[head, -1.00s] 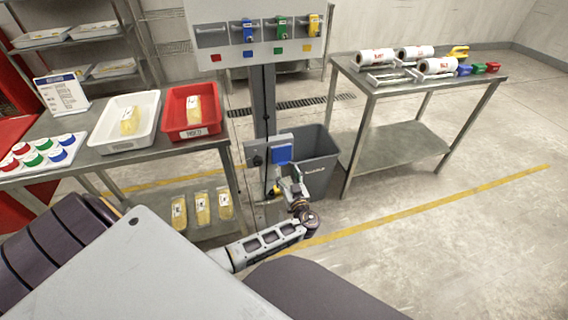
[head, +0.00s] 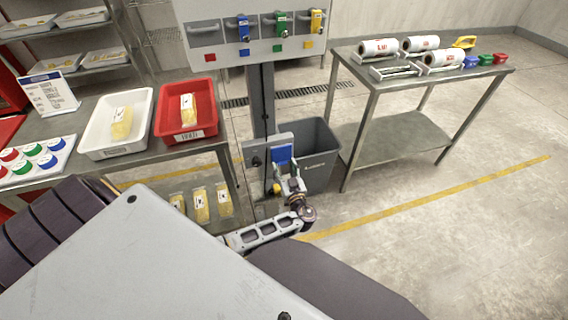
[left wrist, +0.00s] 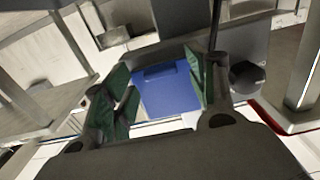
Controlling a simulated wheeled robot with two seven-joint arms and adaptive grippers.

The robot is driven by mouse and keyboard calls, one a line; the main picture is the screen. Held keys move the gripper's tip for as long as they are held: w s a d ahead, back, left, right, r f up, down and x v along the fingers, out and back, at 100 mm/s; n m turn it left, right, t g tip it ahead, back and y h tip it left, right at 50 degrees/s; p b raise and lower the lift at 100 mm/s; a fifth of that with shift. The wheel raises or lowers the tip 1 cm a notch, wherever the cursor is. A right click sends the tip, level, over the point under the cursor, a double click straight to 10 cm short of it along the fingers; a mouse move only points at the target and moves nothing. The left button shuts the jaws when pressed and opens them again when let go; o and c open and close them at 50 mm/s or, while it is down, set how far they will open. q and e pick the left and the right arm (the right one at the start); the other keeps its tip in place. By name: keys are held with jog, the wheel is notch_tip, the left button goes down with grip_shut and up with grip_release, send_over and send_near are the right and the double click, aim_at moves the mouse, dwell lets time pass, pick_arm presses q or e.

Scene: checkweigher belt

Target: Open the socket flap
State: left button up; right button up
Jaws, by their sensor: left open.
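The socket flap (head: 282,154) is a blue square cover on a grey socket box (head: 257,160) on the post. It looks closed. In the left wrist view the blue flap (left wrist: 168,90) lies straight ahead, between the fingers as seen from the camera. My left gripper (head: 286,174) is just in front of and below the flap. Its green-padded fingers (left wrist: 160,98) are spread, with nothing held. Whether a fingertip touches the flap I cannot tell. My right gripper is not in view.
A grey bin (head: 316,160) stands right behind the socket box. A panel with coloured padlocks (head: 257,30) is above on the post. A table with trays (head: 150,152) is at left, a table with film rolls (head: 420,75) at right. The floor at right is clear.

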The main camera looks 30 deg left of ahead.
pick_arm(q)
jog(key=shift+w+a, duration=0.15)
dwell(0.3)
grip_shut()
